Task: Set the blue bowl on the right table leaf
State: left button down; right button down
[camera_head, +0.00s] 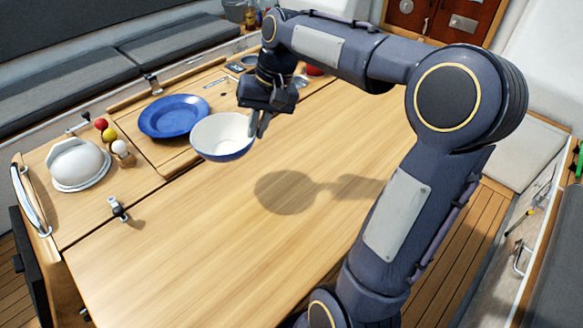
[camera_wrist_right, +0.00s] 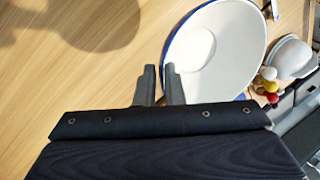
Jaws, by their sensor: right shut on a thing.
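The blue bowl (camera_head: 222,138), white inside and blue outside, hangs in the air above the wooden table, close to level. My right gripper (camera_head: 260,124) is shut on the bowl's right rim. In the right wrist view the bowl (camera_wrist_right: 215,50) is beyond the fingertips (camera_wrist_right: 160,75), with its rim at the right finger. The right table leaf (camera_head: 230,235) is a broad bare wooden surface, and the shadow of the bowl and arm falls on it. My left gripper is not in view.
A blue plate (camera_head: 174,116) lies on the table's middle section, left of the bowl. A white dome (camera_head: 79,164) and several small coloured balls (camera_head: 110,134) stand at the far left. A red object (camera_head: 314,70) sits behind my arm. The near leaf is clear.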

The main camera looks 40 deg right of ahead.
jog(key=s+f, duration=0.2)
jog(key=f, duration=0.1)
jog(key=s+d+f, duration=0.1)
jog(key=s+f, duration=0.1)
jog(key=f, duration=0.1)
jog(key=s+d+f, duration=0.1)
jog(key=s+f, duration=0.2)
jog(key=shift+d+f, duration=0.25)
jog(key=shift+f, duration=0.4)
jog(key=c, duration=2)
grip_release()
jog(key=shift+f, duration=0.15)
jog(key=o, duration=0.5)
jog(key=shift+c, duration=0.2)
